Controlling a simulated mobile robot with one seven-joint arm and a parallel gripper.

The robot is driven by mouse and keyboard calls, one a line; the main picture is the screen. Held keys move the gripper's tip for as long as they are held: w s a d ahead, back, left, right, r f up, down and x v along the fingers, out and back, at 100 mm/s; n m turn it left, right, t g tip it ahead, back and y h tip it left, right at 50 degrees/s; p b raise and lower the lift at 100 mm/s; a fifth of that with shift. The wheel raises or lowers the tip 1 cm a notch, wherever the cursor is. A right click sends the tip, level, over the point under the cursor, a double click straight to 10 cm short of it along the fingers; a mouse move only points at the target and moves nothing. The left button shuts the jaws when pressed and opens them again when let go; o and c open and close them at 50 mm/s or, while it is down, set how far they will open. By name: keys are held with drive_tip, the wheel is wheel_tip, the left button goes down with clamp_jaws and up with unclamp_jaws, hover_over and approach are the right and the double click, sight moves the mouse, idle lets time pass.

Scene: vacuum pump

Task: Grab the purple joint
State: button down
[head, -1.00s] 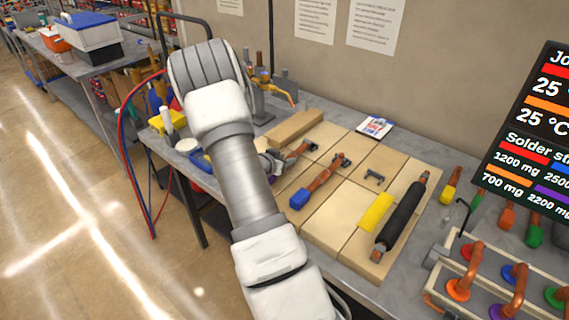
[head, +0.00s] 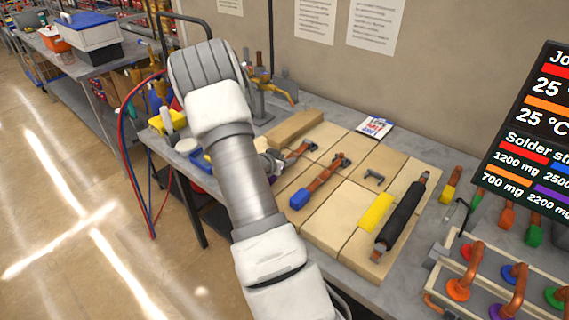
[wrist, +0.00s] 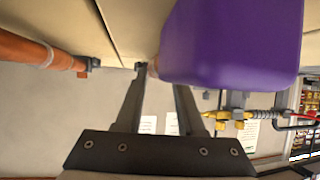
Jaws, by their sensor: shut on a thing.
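The purple joint (wrist: 232,42) shows large at the upper right of the wrist view, as a smooth purple block with a short copper-coloured part beside it. My gripper (wrist: 158,82) has its two fingertips around that copper-coloured part, just left of and partly behind the purple block. The fingers are shut on the joint; the exact contact is partly hidden. In the head view my gripper (head: 274,162) is low at the left part of the wooden boards, and my arm hides most of the joint.
A copper joint with a blue end (head: 300,198), a yellow block (head: 376,212) and a black roller-like bar (head: 402,214) lie on the wooden boards (head: 335,222). A rack of copper pipes (head: 468,270) stands at the right. A torch (head: 277,92) is behind my gripper.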

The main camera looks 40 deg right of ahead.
drive_tip(key=shift+w+a+r, duration=0.1)
drive_tip(key=shift+w+r, duration=0.05)
drive_tip(key=shift+w, duration=0.05)
